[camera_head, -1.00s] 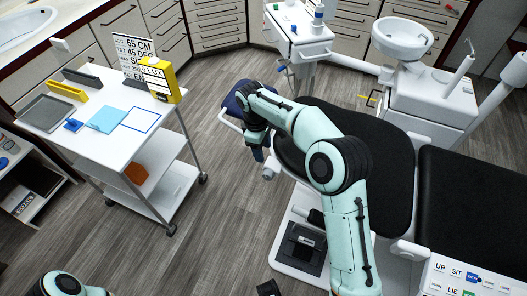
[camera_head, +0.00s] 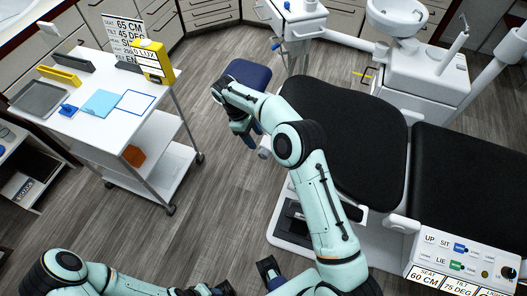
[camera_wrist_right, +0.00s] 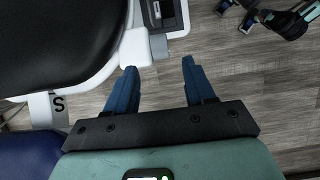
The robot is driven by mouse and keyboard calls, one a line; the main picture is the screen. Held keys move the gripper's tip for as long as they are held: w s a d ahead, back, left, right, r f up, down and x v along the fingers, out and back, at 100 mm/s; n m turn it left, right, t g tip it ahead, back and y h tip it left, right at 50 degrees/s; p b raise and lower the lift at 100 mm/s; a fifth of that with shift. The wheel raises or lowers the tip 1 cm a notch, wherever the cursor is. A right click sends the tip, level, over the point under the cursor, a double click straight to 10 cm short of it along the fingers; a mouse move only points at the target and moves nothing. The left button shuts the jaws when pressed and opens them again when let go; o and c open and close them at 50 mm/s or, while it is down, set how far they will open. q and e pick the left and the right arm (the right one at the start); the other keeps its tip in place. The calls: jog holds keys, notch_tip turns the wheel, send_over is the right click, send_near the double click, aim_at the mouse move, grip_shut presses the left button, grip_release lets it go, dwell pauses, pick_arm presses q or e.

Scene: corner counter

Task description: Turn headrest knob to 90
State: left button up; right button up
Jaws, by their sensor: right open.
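The navy headrest (camera_head: 252,74) is at the head end of the black chair; it also shows in the left corner of the right wrist view (camera_wrist_right: 25,158). A small pale knob-like part (camera_head: 264,154), which may be the headrest knob, sticks out beside the chair end. My right gripper (camera_head: 250,137) hangs beside it, pointing down. In the right wrist view its blue fingers (camera_wrist_right: 160,88) are apart with nothing between them; a white stub with a grey end (camera_wrist_right: 158,46) lies just beyond. My left gripper (camera_head: 248,280) is low in the head view, fingers apart and empty.
The chair seat (camera_head: 345,125) lies right of my right arm. A control panel (camera_head: 465,255) with buttons and a knob (camera_head: 508,273) is at lower right. A white cart (camera_head: 105,115) with a tray and sign cards stands left. Floor between cart and chair is clear.

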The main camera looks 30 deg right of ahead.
aim_at(263, 151)
jog(key=x, duration=0.9)
jog(key=shift+f+b, duration=0.1)
jog(key=shift+b, duration=0.3)
